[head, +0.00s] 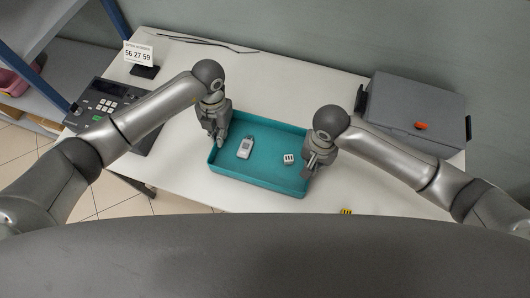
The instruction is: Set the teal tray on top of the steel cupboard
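The teal tray (262,179) lies on the white table, in the middle of the head view. It holds a small white handheld device (246,148) and a small white block with dark marks (288,159). My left gripper (218,136) points down at the tray's left wall. My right gripper (312,165) points down at the tray's right wall. Both grippers are at the rim, but their fingers are too small and partly hidden to tell whether they are closed on it. I cannot make out a steel cupboard in this view.
A grey case (412,108) with an orange latch stands at the back right of the table (290,88). A dark keypad device (108,98) and a number sign (139,54) are at the left. A shelf unit with blue posts (32,75) stands beyond the table's left edge.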

